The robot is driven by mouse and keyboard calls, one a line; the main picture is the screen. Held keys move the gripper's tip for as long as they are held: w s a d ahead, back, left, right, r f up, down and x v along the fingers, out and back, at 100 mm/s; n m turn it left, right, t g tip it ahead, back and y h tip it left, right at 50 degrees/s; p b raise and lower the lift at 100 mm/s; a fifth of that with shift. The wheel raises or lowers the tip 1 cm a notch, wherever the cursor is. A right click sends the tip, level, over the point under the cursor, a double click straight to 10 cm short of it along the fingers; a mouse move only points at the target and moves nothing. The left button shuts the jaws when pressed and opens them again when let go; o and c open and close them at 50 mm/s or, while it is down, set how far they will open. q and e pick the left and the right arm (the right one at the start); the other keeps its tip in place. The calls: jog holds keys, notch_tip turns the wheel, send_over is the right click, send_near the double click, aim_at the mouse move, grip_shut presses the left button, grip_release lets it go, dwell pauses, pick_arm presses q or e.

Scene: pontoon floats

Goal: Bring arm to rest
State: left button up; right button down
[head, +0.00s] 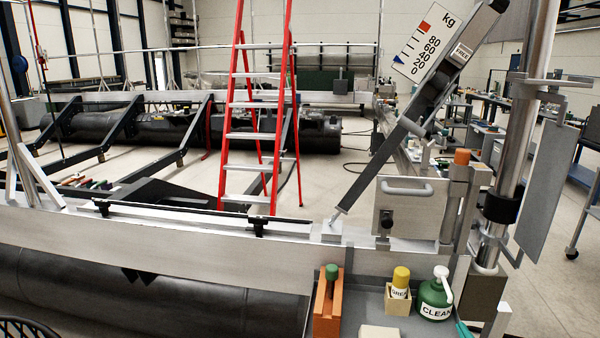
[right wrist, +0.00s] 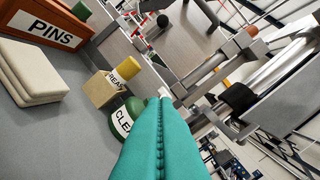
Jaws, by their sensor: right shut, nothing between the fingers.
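My right gripper (head: 463,329) shows only as teal fingertips at the lower right edge of the head view, just right of the green CLEAN bottle (head: 435,297). In the right wrist view its two teal fingers (right wrist: 160,108) are pressed together along a seam, with nothing between them. The CLEAN bottle (right wrist: 126,120) is partly hidden behind the fingers there; I cannot tell whether they touch it. My left gripper is in neither view.
The grey tray holds an orange PINS box (head: 327,308), a yellow-capped container (head: 398,292) and a pale block (head: 380,331). A steel post (head: 525,130) stands at right. A red ladder (head: 253,110) stands beyond the white beam (head: 180,240). Open floor lies farther back.

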jog(key=s+a+f+m+g+h, duration=0.1)
jog(key=s+a+f+m+g, duration=0.25)
jog(key=s+f, duration=0.3)
jog(key=s+a+f+m+g+h, duration=0.1)
jog(key=s+a+f+m+g, duration=0.1)
jog(key=s+f+m+g, duration=0.45)
jog(key=s+a+f+n+g+y, duration=0.1)
jog(key=s+a+g, duration=0.2)
jog(key=s, duration=0.4)
jog(key=s+a+n+g+y, duration=0.15)
jog(key=s+a, duration=0.25)
jog(key=s, duration=0.4)
notch_tip(320, 180, down, 24)
jog(key=f+g, duration=0.1)
jog(key=g, duration=0.1)
jog(key=s+d+f+g, duration=0.1)
jog(key=s+d+f, duration=0.2)
jog(key=s+f, duration=1.4)
jog(key=shift+s+f, duration=0.25)
jog(key=shift+s, duration=0.05)
